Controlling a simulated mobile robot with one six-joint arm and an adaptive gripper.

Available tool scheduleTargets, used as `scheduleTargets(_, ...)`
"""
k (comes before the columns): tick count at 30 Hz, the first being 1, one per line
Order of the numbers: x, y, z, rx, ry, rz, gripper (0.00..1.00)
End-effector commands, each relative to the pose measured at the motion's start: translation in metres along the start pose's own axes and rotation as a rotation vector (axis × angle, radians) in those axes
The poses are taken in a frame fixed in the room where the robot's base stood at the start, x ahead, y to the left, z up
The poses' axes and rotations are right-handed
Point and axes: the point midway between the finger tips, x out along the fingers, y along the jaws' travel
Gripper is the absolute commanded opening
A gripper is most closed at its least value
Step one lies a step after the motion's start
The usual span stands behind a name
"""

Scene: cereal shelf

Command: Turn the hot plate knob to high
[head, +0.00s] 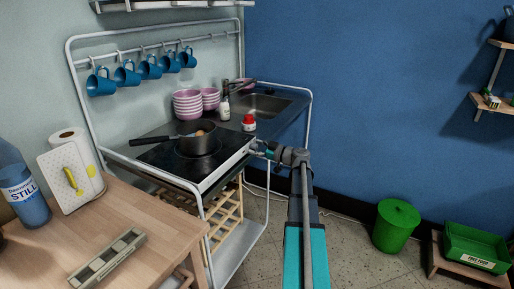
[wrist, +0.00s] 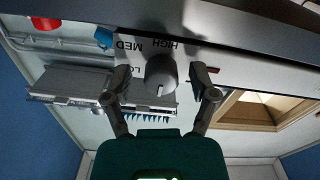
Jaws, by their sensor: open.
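The hot plate (head: 158,155) is a black cooktop with a white front panel, on the counter in the head view. In the wrist view its grey round knob (wrist: 161,76) sits on the white panel (wrist: 235,70), with upside-down HIGH, MED and partly hidden LO labels above and left of it. A small pale mark on the knob points down in the picture, away from HIGH. My gripper (wrist: 160,80) is open, with one finger on each side of the knob; I see gaps, so contact is not evident. In the head view my gripper (head: 262,149) is at the panel's right end.
A dark pot (head: 198,138) with its handle to the left stands on the hot plate. A red-capped jar (head: 248,123), pink bowls (head: 187,104) and a sink (head: 262,106) are behind.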

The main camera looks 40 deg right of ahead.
Motion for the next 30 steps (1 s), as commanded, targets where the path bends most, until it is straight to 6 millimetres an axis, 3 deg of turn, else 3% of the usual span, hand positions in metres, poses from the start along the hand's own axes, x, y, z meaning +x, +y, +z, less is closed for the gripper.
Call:
scheduleTargets(2, 0.0, 0.0, 0.0, 0.0, 0.0, 0.0, 0.73)
scheduleTargets(14, 0.0, 0.0, 0.0, 0.0, 0.0, 0.0, 0.0)
scheduleTargets(16, -0.001, 0.01, 0.002, 0.0, 0.001, 0.0, 0.0)
scheduleTargets(30, -0.001, -0.001, 0.0, 0.096, -0.001, -0.001, 0.0)
